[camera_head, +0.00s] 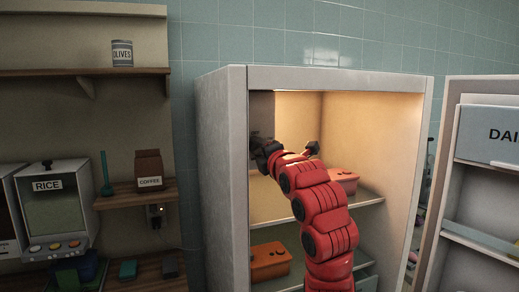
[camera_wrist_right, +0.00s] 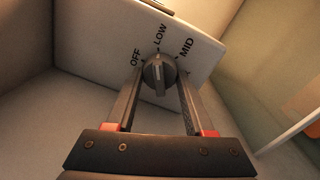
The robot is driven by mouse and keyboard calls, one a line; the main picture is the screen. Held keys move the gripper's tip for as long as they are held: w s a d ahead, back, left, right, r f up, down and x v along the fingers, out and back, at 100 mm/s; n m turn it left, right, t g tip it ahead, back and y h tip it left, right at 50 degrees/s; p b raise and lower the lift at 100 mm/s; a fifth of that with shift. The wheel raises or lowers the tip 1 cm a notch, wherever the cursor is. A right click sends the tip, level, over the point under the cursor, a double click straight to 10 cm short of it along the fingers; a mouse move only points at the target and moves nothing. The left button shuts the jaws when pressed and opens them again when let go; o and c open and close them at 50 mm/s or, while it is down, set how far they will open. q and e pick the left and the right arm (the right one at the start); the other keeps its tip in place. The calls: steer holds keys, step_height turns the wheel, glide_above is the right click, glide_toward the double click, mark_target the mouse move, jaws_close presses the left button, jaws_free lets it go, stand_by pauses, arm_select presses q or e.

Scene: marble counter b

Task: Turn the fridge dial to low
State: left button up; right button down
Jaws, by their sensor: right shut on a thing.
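The fridge (camera_head: 222,180) stands open in the head view. My right arm reaches into its upper part, with my right gripper (camera_head: 258,146) at the inner left side. The dial is hidden there. In the right wrist view, the grey round dial (camera_wrist_right: 159,72) sits on a pale panel (camera_wrist_right: 100,50) marked OFF, LOW and MID. Its raised ridge runs nearly up the picture, roughly toward LOW; the exact setting is hard to tell. My right gripper (camera_wrist_right: 159,84) is shut on the dial, one finger on each side. My left gripper is not in view.
An orange container (camera_head: 270,260) and a red one (camera_head: 342,180) stand on the fridge shelves near my arm. The open fridge door (camera_head: 449,150) is at the right. Wall shelves with an olives can (camera_head: 122,53) and a coffee bag (camera_head: 148,167) are at the left.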

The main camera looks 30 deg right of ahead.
stand_by(0.4)
steer(key=shift+c, duration=1.4)
jaws_free()
steer(key=shift+s, duration=0.1)
steer(key=shift+s+a+f, duration=0.1)
steer(key=shift+s, duration=0.2)
steer(key=b+v, duration=0.5)
steer(key=v, duration=1.1)
steer(key=shift+s, duration=0.3)
steer(key=shift+a, duration=0.15)
